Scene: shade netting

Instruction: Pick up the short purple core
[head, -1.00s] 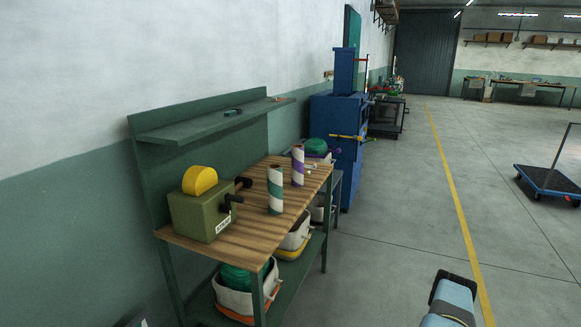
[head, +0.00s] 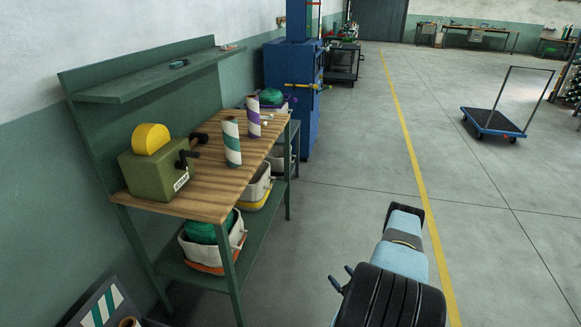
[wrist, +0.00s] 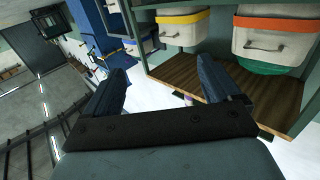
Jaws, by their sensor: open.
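A white tube with purple spiral stripes (head: 253,117), the purple core in view, stands upright on the wooden bench top (head: 208,196). A white tube with green stripes (head: 231,141) stands upright in front of it, a little to the left. The two tubes are apart. My gripper (wrist: 165,78) is open, its two dark fingers spread in the wrist view, with no tube held. A small purplish patch shows low between the fingers, too hidden to identify. In the head view my arm is right of the bench, over the floor, away from the tubes.
A green box with a yellow disc (head: 150,139) and dark handle sits on the bench's near left. A green shelf (head: 150,82) overhangs the back. Bins (head: 205,240) fill below. A blue cabinet (head: 290,75) stands behind. Floor to the right is open, with a cart (head: 492,122) farther off.

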